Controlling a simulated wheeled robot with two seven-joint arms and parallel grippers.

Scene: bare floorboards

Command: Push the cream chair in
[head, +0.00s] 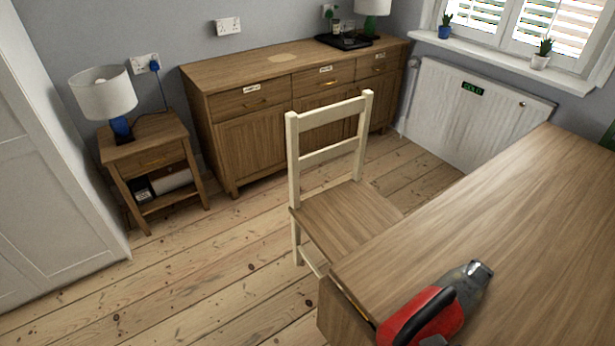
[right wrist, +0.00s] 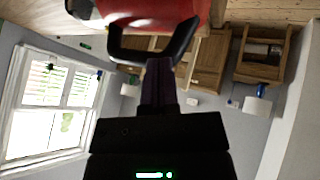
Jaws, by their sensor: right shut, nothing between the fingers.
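The desk edge hides the seat's front part, and I cannot tell how far the seat reaches under the top. My right gripper (right wrist: 158,65) shows only in the right wrist view, with its fingers shut and empty. They overlap a black handle there; contact is unclear. My left gripper is not in view.
A red and grey handheld vacuum (head: 435,315) lies on the desk's near corner. A sideboard (head: 270,120) stands behind the chair, with bare floor (head: 220,260) between. A bedside table (head: 150,165) with a lamp stands left. A white radiator (head: 470,115) is below the window.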

